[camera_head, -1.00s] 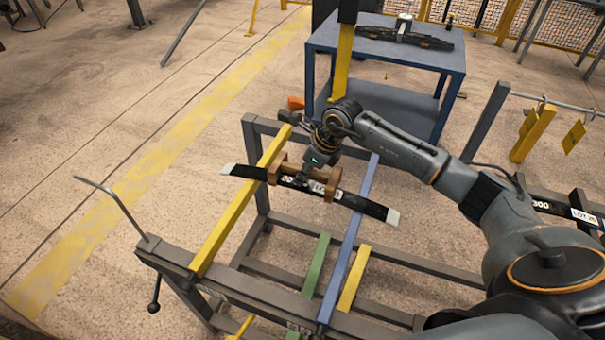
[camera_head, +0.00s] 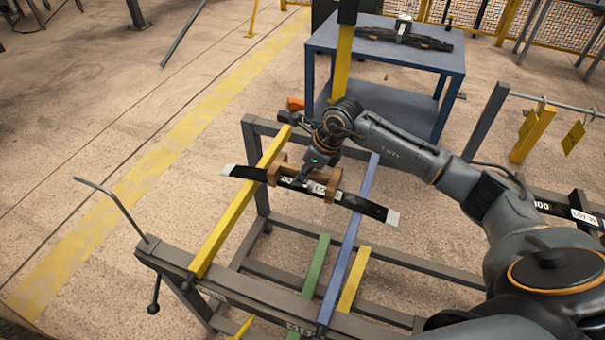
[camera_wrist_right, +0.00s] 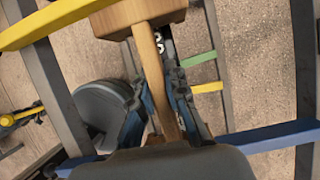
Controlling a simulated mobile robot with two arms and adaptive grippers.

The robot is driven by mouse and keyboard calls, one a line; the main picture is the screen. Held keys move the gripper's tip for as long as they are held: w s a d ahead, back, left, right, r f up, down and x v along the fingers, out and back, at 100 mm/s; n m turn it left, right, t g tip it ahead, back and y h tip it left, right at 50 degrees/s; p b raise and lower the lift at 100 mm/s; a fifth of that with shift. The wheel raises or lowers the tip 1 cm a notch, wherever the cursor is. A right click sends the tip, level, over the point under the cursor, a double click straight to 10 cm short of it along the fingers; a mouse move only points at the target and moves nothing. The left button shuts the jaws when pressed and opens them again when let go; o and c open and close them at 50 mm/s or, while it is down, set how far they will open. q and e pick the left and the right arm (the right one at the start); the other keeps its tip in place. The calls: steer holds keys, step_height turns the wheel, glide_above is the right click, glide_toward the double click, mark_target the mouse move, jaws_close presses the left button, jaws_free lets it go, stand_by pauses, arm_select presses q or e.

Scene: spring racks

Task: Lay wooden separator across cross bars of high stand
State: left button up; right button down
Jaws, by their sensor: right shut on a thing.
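The wooden separator (camera_head: 275,170), a brown bar with a block at each end, is in my right gripper (camera_head: 309,178) at the high stand (camera_head: 262,190). In the right wrist view, the fingers (camera_wrist_right: 160,108) are closed on both sides of the separator's narrow bar (camera_wrist_right: 150,60). The separator is over the middle of a dark leaf spring (camera_head: 372,207) with pale ends. The spring spans the stand's yellow cross bar (camera_head: 228,225) and blue cross bar (camera_head: 346,245). I cannot tell whether the separator touches the spring. My left gripper is not in view.
Green (camera_head: 315,268) and shorter yellow (camera_head: 353,280) bars sit lower in the stand. A blue table (camera_head: 455,58) with another dark spring (camera_head: 375,34) stands behind. A rack with hanging yellow pieces (camera_head: 534,132) is at the right.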

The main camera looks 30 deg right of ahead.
steer(key=shift+b, duration=0.3)
stand_by(0.8)
steer(key=shift+f+b, duration=0.35)
steer(key=shift+f, duration=0.05)
steer(key=shift+r, duration=0.25)
steer(key=shift+r, duration=0.2)
stand_by(0.7)
